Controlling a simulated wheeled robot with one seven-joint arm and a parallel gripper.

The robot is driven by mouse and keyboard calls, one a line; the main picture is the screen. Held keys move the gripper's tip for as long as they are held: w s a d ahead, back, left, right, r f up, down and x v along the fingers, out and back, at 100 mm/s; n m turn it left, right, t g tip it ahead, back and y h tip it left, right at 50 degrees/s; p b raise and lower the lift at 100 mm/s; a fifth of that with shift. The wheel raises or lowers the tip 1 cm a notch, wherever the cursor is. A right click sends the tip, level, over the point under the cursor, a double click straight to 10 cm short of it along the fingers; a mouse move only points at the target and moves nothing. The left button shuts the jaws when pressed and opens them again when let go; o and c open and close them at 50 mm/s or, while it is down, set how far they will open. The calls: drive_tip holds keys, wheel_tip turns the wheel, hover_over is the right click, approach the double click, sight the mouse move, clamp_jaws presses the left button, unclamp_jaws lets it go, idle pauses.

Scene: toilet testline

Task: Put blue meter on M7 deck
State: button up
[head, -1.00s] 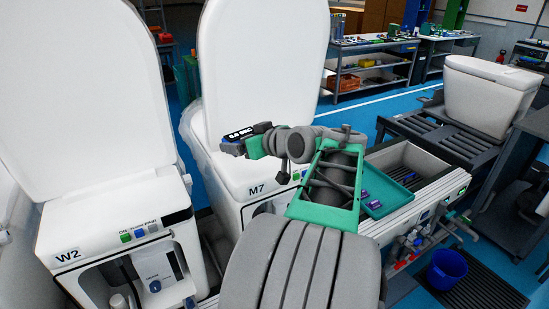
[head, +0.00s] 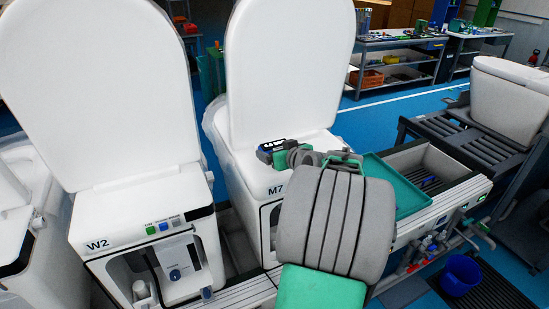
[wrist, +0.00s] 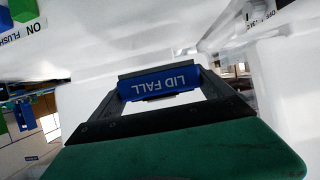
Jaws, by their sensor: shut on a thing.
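The blue meter (head: 267,149) is small and dark blue with a display; the wrist view shows its blue face reading "LID FALL" upside down (wrist: 160,85). My gripper (head: 277,153) is shut on it, with a black finger at each side in the wrist view (wrist: 160,96). The M7 deck (head: 250,172) is the white top of the middle toilet, in front of its raised lid. The meter is over this deck, close above or touching; I cannot tell which. My arm hides the deck's right part.
The W2 toilet (head: 130,205) stands at left with its lid (head: 95,85) raised. The raised M7 lid (head: 285,70) is close behind the gripper. A green tray (head: 405,195) lies right of my arm. A blue bucket (head: 461,274) is on the floor at right.

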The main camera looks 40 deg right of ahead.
drive_tip(key=f, duration=0.1)
drive_tip(key=f+p, duration=0.1)
drive_tip(key=w+f, duration=0.1)
drive_tip(key=shift+a+f+p, duration=0.3)
drive_tip(key=shift+a, duration=0.05)
drive_tip(key=shift+f, duration=0.3)
drive_tip(key=shift+f, duration=0.1)
drive_tip(key=shift+d+f+b, duration=0.1)
drive_tip(key=shift+f+b, duration=0.05)
drive_tip(key=shift+b, duration=0.25)
drive_tip(key=o, duration=1.4)
drive_tip(key=shift+c, duration=0.2)
